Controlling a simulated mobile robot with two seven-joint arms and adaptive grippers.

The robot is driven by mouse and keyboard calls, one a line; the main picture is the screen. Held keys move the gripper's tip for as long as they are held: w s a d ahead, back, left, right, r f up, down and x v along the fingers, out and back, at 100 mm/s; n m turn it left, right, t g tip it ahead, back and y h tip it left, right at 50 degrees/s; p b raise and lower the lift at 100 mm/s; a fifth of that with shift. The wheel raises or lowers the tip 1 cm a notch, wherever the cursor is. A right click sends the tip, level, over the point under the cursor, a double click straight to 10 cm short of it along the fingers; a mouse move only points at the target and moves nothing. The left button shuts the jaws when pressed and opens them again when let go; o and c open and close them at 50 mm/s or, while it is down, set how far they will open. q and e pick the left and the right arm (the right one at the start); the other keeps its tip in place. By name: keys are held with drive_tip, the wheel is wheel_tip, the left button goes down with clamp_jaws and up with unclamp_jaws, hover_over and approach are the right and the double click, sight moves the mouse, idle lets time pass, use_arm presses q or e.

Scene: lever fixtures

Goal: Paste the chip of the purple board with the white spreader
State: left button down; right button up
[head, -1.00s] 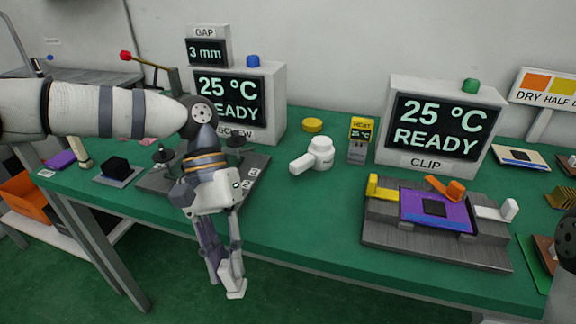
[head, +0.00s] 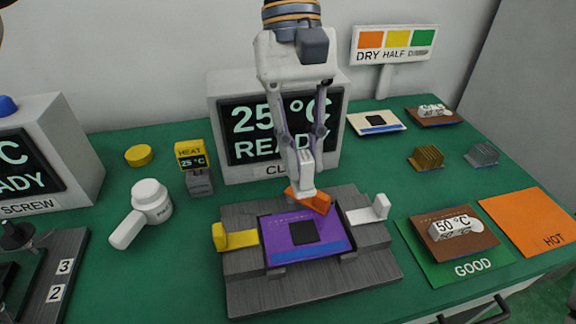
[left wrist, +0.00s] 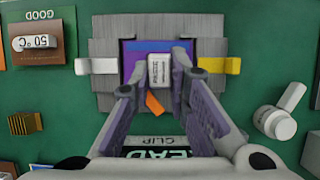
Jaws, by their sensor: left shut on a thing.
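The purple board (head: 275,235) lies in the grey clip fixture (head: 245,297), with its dark square chip (head: 303,232) in the middle. My left gripper (head: 302,168) comes down from above behind the board, near the orange lever (head: 308,201). It is shut on a small white printed block, apparently the white spreader (left wrist: 160,70), whose lower end hangs by the orange lever. In the left wrist view the block hides the chip and part of the board. A yellow lever (head: 236,237) and a white lever (head: 370,212) flank the board. My right gripper is not in view.
A white pot with a handle (head: 150,203) and a heat meter (head: 196,168) stand left of the fixture. The clip display (head: 275,126) stands behind it. Right are a brown board (head: 455,232) on the green GOOD mat (head: 420,255) and an orange HOT mat (head: 525,222).

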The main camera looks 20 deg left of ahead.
use_arm(q)
drive_tip(key=shift+w+d+r, duration=0.15)
drive_tip(key=shift+d+r, duration=0.1)
drive_tip(key=shift+d, duration=0.05)
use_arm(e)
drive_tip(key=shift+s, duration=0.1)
use_arm(q)
drive_tip(key=shift+s, duration=0.2)
drive_tip(key=shift+r, duration=0.1)
wheel_tip(320, 180, down, 10)
drive_tip(key=shift+r+b, duration=0.15)
drive_tip(key=shift+b, duration=0.15)
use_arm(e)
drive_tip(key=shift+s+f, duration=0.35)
use_arm(q)
drive_tip(key=shift+f, duration=0.3)
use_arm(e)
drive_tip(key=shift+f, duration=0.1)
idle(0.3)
use_arm(q)
drive_tip(key=shift+w, duration=0.15)
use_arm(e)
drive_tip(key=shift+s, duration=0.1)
